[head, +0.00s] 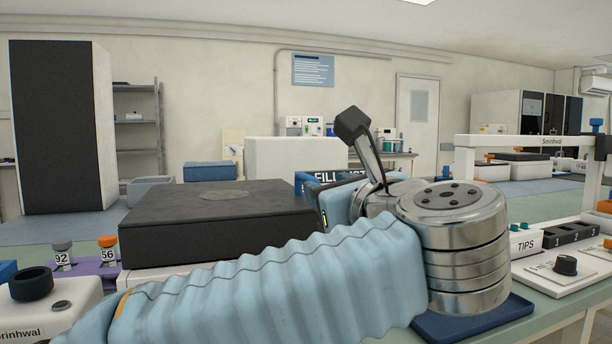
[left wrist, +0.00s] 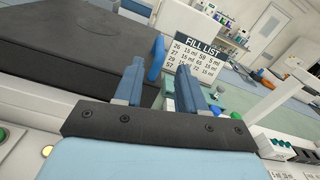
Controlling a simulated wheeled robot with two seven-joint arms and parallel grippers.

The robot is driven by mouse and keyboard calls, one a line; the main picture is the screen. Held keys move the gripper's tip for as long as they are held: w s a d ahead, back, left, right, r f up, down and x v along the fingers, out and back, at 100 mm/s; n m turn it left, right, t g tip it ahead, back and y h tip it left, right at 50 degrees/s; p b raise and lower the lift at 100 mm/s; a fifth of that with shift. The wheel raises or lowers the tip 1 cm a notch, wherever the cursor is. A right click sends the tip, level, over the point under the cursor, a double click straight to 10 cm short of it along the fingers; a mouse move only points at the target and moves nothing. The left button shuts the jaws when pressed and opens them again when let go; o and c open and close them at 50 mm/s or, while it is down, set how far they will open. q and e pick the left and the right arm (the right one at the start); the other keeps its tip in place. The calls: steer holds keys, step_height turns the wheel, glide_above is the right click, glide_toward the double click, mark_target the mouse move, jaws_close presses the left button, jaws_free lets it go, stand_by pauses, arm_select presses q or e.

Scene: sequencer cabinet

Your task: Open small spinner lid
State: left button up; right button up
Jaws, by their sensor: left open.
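The small spinner appears to be the white box with a broad dark lid (head: 215,205) in the middle of the head view; the lid looks shut. The lid also fills the left of the left wrist view (left wrist: 85,50). A blue handle (left wrist: 155,58) stands at its right edge and shows partly in the head view (head: 305,181). My left gripper (left wrist: 159,68) is open, with the handle between its two fingertips in the picture, closer to the left one. I cannot tell whether they touch. In the head view my sleeved arm and wrist hide most of this gripper. My right gripper is out of view.
A fill list sign (left wrist: 196,58) stands beyond the fingers. Capped tubes marked 92 (head: 63,254) and 56 (head: 107,249) stand left of the box. A blue mat (head: 475,322) and a TIPS box (head: 525,244) lie to the right.

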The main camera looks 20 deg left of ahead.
arm_select(q)
steer(key=p+x, duration=0.1)
steer(key=x, duration=0.8)
steer(key=shift+w+a, duration=0.15)
steer(key=shift+w, duration=0.05)
jaws_close()
